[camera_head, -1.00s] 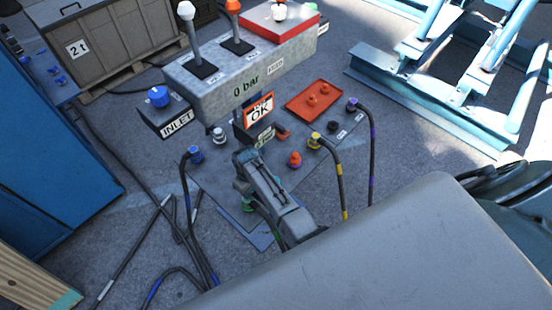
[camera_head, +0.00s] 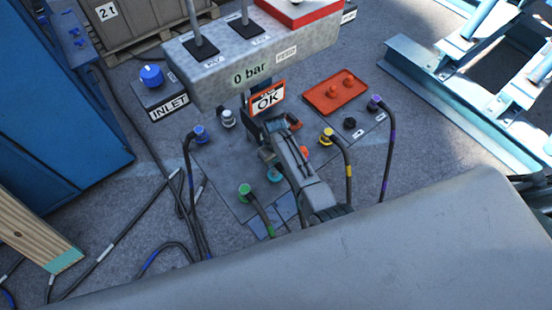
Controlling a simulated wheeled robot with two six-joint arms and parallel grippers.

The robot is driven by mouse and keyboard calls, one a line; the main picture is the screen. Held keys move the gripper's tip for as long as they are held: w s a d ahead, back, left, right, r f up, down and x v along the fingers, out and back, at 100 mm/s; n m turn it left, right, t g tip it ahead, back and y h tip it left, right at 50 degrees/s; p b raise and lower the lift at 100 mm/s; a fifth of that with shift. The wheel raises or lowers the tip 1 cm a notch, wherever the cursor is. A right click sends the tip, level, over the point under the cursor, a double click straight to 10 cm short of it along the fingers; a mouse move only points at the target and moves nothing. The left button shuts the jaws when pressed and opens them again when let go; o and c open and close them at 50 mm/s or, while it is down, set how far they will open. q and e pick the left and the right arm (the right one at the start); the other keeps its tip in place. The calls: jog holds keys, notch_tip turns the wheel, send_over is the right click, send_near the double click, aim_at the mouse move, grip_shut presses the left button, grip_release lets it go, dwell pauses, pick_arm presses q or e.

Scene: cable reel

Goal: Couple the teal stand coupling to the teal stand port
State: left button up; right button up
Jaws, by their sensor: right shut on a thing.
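A teal ring (camera_head: 274,175) shows on the plate just below and right of the fingers, likely the teal port. I cannot tell whether the two touch. A green coupling (camera_head: 245,190) with its hose stands on the plate left of the gripper. My left gripper is not in view.
Blue (camera_head: 199,133) and yellow (camera_head: 327,135) couplings with hoses flank the gripper; a purple one (camera_head: 374,102) stands farther right. An OK sign (camera_head: 267,99) stands just behind it, below the grey "0 bar" block (camera_head: 225,75). A red tray (camera_head: 320,98) lies behind right. Loose hoses lie left.

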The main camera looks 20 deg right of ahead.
jog(key=b, duration=0.4)
send_over(276, 173)
notch_tip(276, 173, down, 4)
jog(key=shift+f, duration=0.55)
jog(key=shift+f+b, duration=0.35)
jog(key=shift+b, duration=0.05)
jog(key=shift+f, duration=0.35)
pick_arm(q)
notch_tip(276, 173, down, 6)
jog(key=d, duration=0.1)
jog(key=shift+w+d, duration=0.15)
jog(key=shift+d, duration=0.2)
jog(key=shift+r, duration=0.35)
pick_arm(e)
jog(key=shift+r, duration=0.15)
pick_arm(q)
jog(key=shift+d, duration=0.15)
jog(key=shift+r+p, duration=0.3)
jog(key=shift+p, duration=0.15)
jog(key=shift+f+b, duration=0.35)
pick_arm(e)
jog(key=shift+f, duration=0.55)
